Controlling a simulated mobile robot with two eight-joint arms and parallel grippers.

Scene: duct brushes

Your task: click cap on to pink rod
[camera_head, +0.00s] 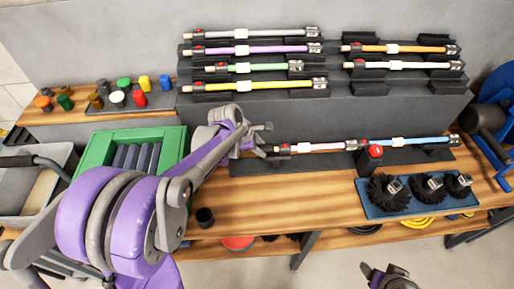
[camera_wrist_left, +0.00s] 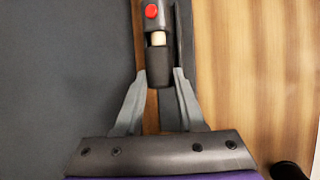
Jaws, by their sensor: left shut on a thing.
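The pink rod (camera_head: 322,147) lies across a dark holder on the bench. Its left end has a dark fitting with a red button, which also shows in the left wrist view (camera_wrist_left: 152,22). A short cream stub (camera_wrist_left: 158,39) shows beyond this fitting. My left gripper (camera_head: 263,141) is at that end, its fingers shut on a dark cap (camera_wrist_left: 158,70) lined up with the rod. The cream stub shows between fitting and cap; I cannot tell how deep it sits in the cap. My right gripper (camera_head: 387,274) is at the bottom edge, its opening unclear.
A blue rod (camera_head: 420,142) continues to the right, with a red knob (camera_head: 376,151) beside it. Several rods lie on the rack behind. Black brushes stand on a blue mat (camera_head: 370,206). A green crate (camera_head: 85,160) and several coloured caps are at left. A black cup (camera_head: 204,217) stands near the front edge.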

